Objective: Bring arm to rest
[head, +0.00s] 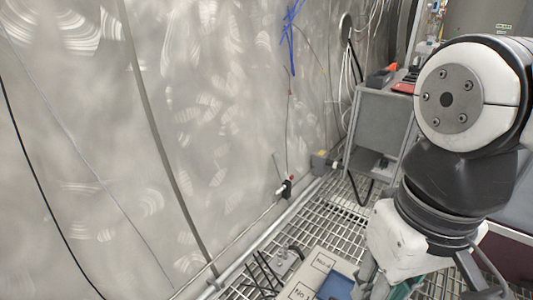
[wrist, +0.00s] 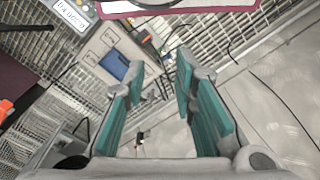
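My arm fills the right side of the head view, a white and black wrist hanging down in front of the grey cart. My gripper (wrist: 160,75) shows in the wrist view with its two teal-padded fingers apart. Nothing shows between the fingers. In the head view the fingertips are mostly hidden or cut off at the lower edge.
A steel wall (head: 220,110) runs along the left. A grey cart (head: 380,120) stands behind my arm with red and orange items on top. Grating (head: 345,225) covers the floor. A box with a blue panel (head: 335,285) sits below; the panel shows in the wrist view (wrist: 114,65).

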